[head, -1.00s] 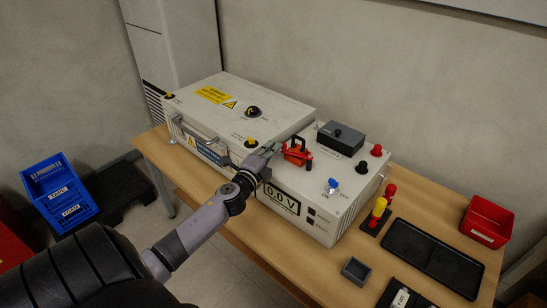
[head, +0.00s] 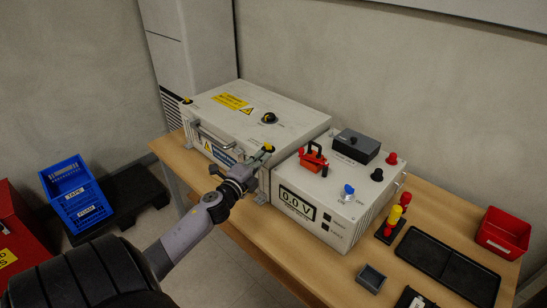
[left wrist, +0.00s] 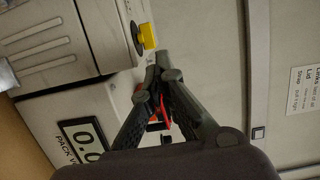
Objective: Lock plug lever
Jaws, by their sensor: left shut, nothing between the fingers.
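The red plug with its lever (head: 313,158) sits on top of the light-grey unit with the 0.0 V display (head: 297,205). The lever's exact position is too small to tell. My left gripper (head: 264,154) is shut and empty, to the left of the plug and apart from it, by the near right corner of the large white case. In the left wrist view its fingertips (left wrist: 165,66) meet just beside a yellow cap (left wrist: 147,38). Red parts of the plug (left wrist: 157,126) show behind the fingers, which hide most of it. My right gripper is not in view.
The white case (head: 255,112) stands left of the unit. On the unit are a dark grey box (head: 356,146), a blue knob (head: 348,190), and red and black terminals. A black tray (head: 447,262) and red bin (head: 503,232) lie to the right. Blue crates (head: 75,195) stand on the left.

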